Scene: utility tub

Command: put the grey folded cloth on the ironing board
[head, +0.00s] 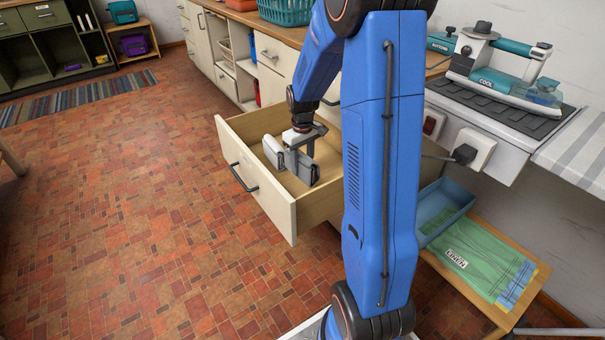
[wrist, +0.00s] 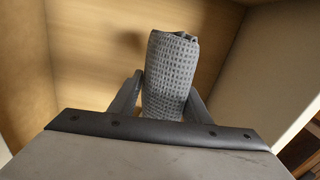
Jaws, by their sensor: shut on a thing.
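The grey folded cloth (wrist: 168,75) has a waffle weave and stands up between the two fingers of my gripper (wrist: 166,90) in the wrist view. The fingers are shut on it from both sides. In the head view my gripper (head: 297,160) is down inside the open drawer (head: 266,206); the cloth is hard to make out there among the grey gripper parts. The ironing board (head: 580,150) has a grey and white striped cover and is cut off by the right edge of the head view.
Below, a wooden shelf holds a blue bin (head: 440,205) and green cloth packs (head: 480,257). The drawer walls surround my gripper.

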